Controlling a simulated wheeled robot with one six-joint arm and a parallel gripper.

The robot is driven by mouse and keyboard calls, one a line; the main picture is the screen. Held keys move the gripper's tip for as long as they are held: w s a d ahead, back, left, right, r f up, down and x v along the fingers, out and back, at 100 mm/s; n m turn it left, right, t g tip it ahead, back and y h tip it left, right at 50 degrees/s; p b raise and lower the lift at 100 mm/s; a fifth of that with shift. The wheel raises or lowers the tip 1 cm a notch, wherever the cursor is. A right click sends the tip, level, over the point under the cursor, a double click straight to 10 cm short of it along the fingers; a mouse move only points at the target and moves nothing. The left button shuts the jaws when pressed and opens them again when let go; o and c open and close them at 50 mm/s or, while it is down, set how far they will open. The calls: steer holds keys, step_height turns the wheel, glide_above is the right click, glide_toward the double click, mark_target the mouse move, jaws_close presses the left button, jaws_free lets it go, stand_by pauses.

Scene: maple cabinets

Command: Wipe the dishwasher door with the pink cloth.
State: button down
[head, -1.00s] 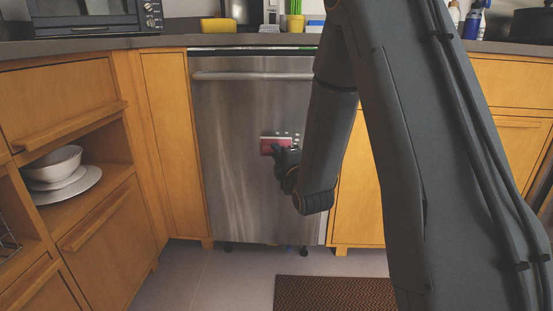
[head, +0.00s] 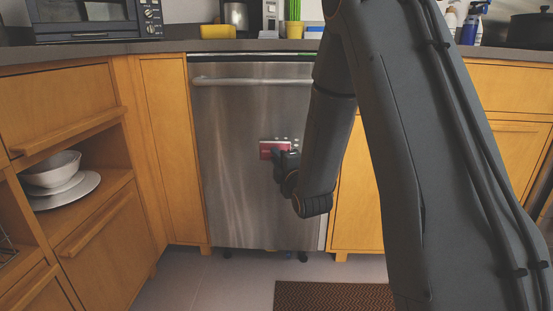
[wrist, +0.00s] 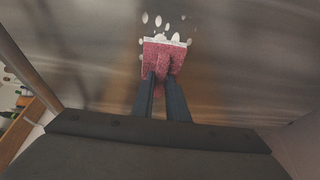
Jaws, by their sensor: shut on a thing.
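The dishwasher door (head: 235,190) is a brushed steel panel with a horizontal bar handle (head: 250,78) near its top. My gripper (head: 278,157) is at the right middle of the door, shut on the pink cloth (head: 271,149). In the wrist view the cloth (wrist: 162,60) is pinched between the two dark fingers (wrist: 160,92), its far edge at the door surface (wrist: 80,50). Several pale spots (wrist: 168,22) show on the door just beyond and around the cloth. I cannot tell whether the cloth presses on the steel. My arm hides the door's upper right edge.
A grey counter (head: 180,46) runs above, with a yellow sponge-like block (head: 217,31) and a toaster oven (head: 95,18). Wooden cabinets flank the door. A left open shelf holds bowls (head: 52,170) on a plate. A brown mat (head: 330,296) lies on the floor in front.

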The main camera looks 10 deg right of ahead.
steer(key=shift+w+d, duration=0.25)
steer(key=shift+w, duration=0.5)
steer(key=shift+d, duration=0.1)
steer(key=s+d+p, duration=0.1)
steer(key=s+d, duration=0.1)
steer(key=d, duration=0.5)
steer(key=shift+s, duration=0.25)
stand_by(0.5)
steer(key=shift+w+a+r, duration=0.1)
steer(key=shift+w+a, duration=0.15)
steer(key=shift+a, duration=0.35)
steer(key=shift+w+a+f, duration=0.1)
steer(key=shift+w+a, duration=0.2)
steer(key=shift+a, duration=0.35)
steer(key=shift+w+a+r, duration=0.1)
steer(key=shift+w+a, duration=0.15)
steer(key=shift+a, duration=0.35)
steer(key=a, duration=0.1)
steer(key=w+a, duration=0.1)
steer(key=a, duration=0.1)
steer(key=shift+a, duration=0.3)
